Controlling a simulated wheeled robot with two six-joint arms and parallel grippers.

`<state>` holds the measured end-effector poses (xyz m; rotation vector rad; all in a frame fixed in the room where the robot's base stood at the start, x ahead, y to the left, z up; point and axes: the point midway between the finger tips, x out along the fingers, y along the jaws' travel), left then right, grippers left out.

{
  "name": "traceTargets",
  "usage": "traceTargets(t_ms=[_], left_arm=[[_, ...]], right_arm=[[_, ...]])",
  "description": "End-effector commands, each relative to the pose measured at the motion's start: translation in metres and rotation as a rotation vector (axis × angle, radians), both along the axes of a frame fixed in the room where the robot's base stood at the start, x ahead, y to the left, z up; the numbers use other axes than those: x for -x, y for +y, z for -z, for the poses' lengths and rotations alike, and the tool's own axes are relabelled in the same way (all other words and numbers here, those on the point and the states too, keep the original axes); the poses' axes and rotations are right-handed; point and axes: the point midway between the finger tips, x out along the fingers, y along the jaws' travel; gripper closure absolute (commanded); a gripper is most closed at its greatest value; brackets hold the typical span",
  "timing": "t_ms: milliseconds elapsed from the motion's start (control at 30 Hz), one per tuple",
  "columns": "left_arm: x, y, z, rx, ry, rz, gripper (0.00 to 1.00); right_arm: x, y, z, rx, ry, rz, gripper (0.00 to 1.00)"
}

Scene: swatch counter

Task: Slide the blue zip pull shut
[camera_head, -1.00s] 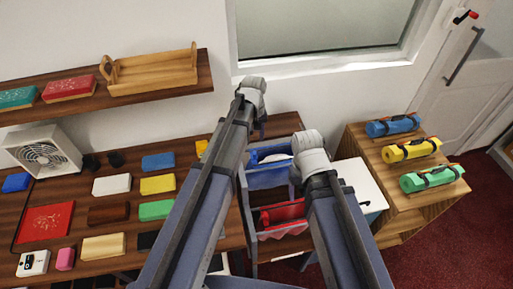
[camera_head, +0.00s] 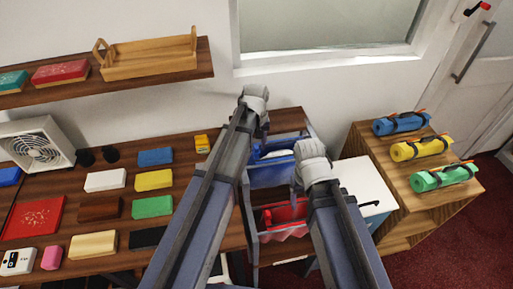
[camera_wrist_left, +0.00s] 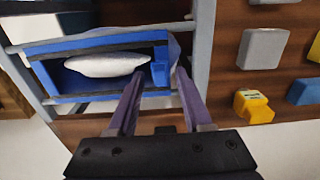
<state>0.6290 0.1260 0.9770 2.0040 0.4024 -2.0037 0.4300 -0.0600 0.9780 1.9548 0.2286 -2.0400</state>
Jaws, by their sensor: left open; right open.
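The blue pouch (camera_head: 270,176) hangs in a grey frame, its mouth open and a white item (camera_head: 276,154) showing inside. In the left wrist view the pouch (camera_wrist_left: 100,97) has dark strips along its opening, with the white item (camera_wrist_left: 107,65) within. A small blue block, seemingly the zip pull (camera_wrist_left: 159,72), is at the right end of the opening. My left gripper (camera_wrist_left: 160,75) is open, its fingertips on either side of the pull; contact cannot be told. In the head view my left gripper (camera_head: 258,122) is mostly hidden. My right gripper (camera_head: 314,165) is right of the pouch, its fingertips hidden.
A red pouch (camera_head: 287,214) hangs below the blue one. Coloured blocks and a yellow item (camera_head: 202,143) lie on the counter to the left. A white cabinet (camera_head: 365,187) and a wooden stand (camera_head: 410,205) with rolled bundles are to the right.

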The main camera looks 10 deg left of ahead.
Motion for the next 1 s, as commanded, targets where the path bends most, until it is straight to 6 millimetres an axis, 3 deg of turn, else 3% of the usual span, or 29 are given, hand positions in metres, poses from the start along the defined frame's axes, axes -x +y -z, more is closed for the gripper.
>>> traceTargets(t_ms=[167, 600, 1000], left_arm=[[0.0, 0.0, -0.0009, 0.0, 0.0, 0.0, 0.51], [0.0, 0.0, -0.0009, 0.0, 0.0, 0.0, 1.0], [0.0, 0.0, -0.0008, 0.0, 0.0, 0.0, 1.0]], right_arm=[[0.0, 0.0, -0.0009, 0.0, 0.0, 0.0, 0.28], [0.0, 0.0, -0.0008, 0.0, 0.0, 0.0, 0.28], [0.0, 0.0, -0.0008, 0.0, 0.0, 0.0, 0.28]])
